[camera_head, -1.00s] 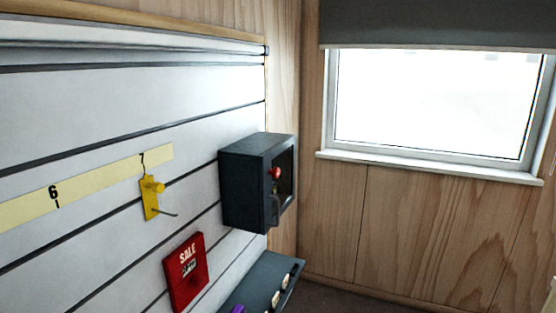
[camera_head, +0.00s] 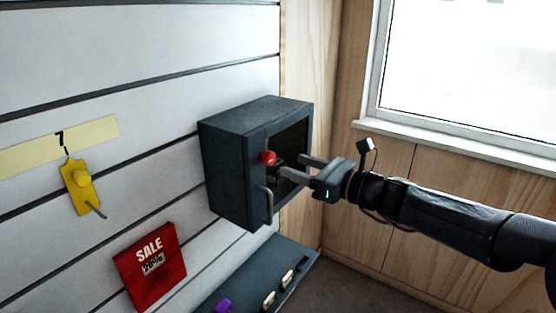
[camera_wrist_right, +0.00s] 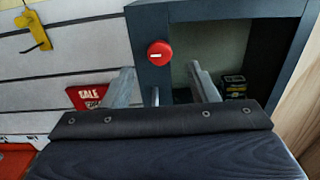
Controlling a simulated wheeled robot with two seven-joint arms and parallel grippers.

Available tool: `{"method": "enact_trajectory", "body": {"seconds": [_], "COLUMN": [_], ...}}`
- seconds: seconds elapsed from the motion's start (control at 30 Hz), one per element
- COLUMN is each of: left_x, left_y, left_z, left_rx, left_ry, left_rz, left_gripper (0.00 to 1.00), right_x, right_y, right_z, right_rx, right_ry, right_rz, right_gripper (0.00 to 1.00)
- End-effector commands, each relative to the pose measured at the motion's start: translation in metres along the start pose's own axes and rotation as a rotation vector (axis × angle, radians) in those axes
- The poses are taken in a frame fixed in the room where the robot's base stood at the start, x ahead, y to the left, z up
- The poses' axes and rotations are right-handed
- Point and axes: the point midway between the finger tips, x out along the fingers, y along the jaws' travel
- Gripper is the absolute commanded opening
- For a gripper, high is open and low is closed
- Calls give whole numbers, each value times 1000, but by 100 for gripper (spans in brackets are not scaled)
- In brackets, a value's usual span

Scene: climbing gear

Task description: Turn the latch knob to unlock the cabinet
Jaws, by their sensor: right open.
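The dark grey cabinet (camera_head: 225,170) hangs on the slatted white wall, its front frame facing right. The round red latch knob (camera_head: 268,158) sits on the front frame, above a vertical bar handle (camera_head: 267,205). In the right wrist view the knob (camera_wrist_right: 160,54) has a short, nearly level white mark. My right gripper (camera_head: 291,165) is in front of the cabinet, open and empty. In the right wrist view its fingers (camera_wrist_right: 162,74) are apart, and the knob appears beyond and between their tips without visible contact. My left gripper is out of view.
A small dark item with yellow markings (camera_wrist_right: 234,86) shows behind the cabinet's front opening. A shelf (camera_head: 240,283) with small items is below. A yellow hook (camera_head: 80,187) and red sale sign (camera_head: 150,268) are left. The window (camera_head: 470,80) is right.

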Motion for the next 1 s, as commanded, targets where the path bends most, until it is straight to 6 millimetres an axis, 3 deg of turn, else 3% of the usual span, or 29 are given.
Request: {"method": "enact_trajectory", "body": {"seconds": [0.33, 0.73, 1.0], "left_x": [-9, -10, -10], "left_y": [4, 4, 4], "left_z": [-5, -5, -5], "left_rx": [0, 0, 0], "left_ry": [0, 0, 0], "left_rz": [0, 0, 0], "left_gripper": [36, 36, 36], "right_x": [53, 63, 63], "right_y": [1, 1, 1], "right_z": [1, 0, 0], "right_rx": [-4, -6, -6], "right_ry": [2, 2, 2], "right_rz": [3, 2, 2], "right_gripper": [53, 53, 19]}}
